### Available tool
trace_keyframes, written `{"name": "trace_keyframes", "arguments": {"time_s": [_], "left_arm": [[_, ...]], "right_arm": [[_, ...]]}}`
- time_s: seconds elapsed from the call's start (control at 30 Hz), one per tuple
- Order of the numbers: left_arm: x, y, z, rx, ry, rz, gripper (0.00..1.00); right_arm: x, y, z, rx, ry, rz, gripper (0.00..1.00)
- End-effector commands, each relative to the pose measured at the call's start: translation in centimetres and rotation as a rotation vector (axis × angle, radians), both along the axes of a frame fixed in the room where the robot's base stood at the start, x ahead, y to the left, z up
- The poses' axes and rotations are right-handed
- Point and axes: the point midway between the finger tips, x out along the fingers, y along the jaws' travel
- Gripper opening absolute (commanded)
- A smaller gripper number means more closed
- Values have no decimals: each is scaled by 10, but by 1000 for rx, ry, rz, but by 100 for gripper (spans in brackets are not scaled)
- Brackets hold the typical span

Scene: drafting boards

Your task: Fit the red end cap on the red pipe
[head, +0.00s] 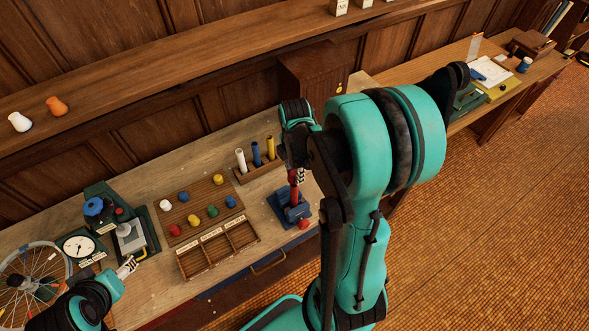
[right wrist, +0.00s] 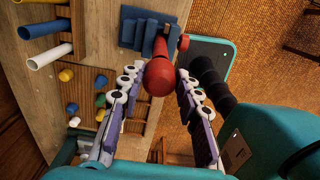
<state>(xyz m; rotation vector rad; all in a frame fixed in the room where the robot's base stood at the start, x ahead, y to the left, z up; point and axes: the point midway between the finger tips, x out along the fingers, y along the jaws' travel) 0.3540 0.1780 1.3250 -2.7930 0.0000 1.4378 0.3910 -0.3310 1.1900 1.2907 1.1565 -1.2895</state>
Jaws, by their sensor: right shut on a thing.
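The red pipe (head: 294,191) stands in a blue clamp (head: 290,210) on the bench; it also shows in the right wrist view (right wrist: 160,46). My right gripper (head: 298,174) is above it, shut on the rounded red end cap (right wrist: 159,77). In the right wrist view the cap is in line with the pipe's top; I cannot tell whether it is seated or just above. My left gripper (head: 128,267) is low at the left by a grey press-like device; its fingers are too small to read.
A board (head: 200,190) holds several coloured caps, one of them red (head: 174,230). A sectioned wooden tray (head: 218,246) lies in front of it. White, blue and yellow pipes stand in a rack (head: 258,172) left of the clamp. The clamp has a red knob (head: 303,223).

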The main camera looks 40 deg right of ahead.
Motion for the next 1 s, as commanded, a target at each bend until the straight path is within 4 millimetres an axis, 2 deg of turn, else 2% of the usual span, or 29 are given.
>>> {"name": "trace_keyframes", "arguments": {"time_s": [0.03, 0.2, 1.0], "left_arm": [[0, 0, -7, 0, 0, 0, 61], [0, 0, -14, 0, 0, 0, 61], [0, 0, -16, 0, 0, 0, 61]], "right_arm": [[0, 0, -9, 0, 0, 0, 5], [0, 0, -19, 0, 0, 0, 5], [0, -1, -19, 0, 0, -1, 5]]}}
